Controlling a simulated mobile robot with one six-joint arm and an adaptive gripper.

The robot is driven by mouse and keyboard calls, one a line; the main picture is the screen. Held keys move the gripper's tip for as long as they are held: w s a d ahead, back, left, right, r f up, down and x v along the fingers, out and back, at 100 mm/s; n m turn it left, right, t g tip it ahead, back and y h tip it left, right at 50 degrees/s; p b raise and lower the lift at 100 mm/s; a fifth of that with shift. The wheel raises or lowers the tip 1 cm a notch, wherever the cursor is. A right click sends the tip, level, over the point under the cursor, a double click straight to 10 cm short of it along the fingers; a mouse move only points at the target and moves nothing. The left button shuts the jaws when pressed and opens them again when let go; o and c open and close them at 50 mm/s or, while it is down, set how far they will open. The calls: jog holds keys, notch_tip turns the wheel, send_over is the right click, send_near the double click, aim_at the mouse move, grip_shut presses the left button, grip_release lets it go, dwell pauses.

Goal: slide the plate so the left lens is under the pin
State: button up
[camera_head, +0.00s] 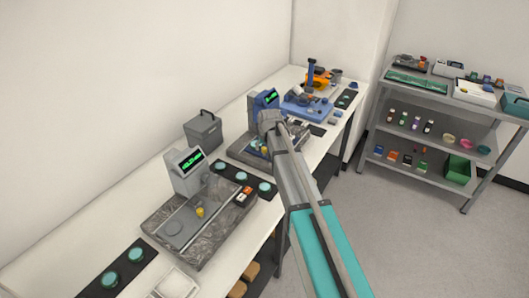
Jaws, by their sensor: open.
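My gripper (264,146) is at the far end of my arm, low over a middle instrument with a blue display head (264,99). Its jaws look open, though small and partly hidden by my arm. The base of that instrument (236,150) shows only in part; I cannot make out its plate, lenses or pin. A nearer instrument has a grey display head (187,170) with green digits, a grey stone-like base (157,225) and a small yellow piece (200,212). Dark strips with round teal discs lie behind it (219,169) and in front of it (106,284).
The instruments stand on a long white bench (62,262) along the wall. A grey box with a handle (203,130) stands behind them. A blue instrument (305,106) is at the far end. A grey shelf unit (468,115) stands right; the floor between is clear.

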jog(key=shift+w+f+b, duration=0.25)
jog(key=shift+f+b, duration=0.15)
jog(key=shift+f, duration=0.25)
jog(key=shift+c, duration=0.3)
grip_shut()
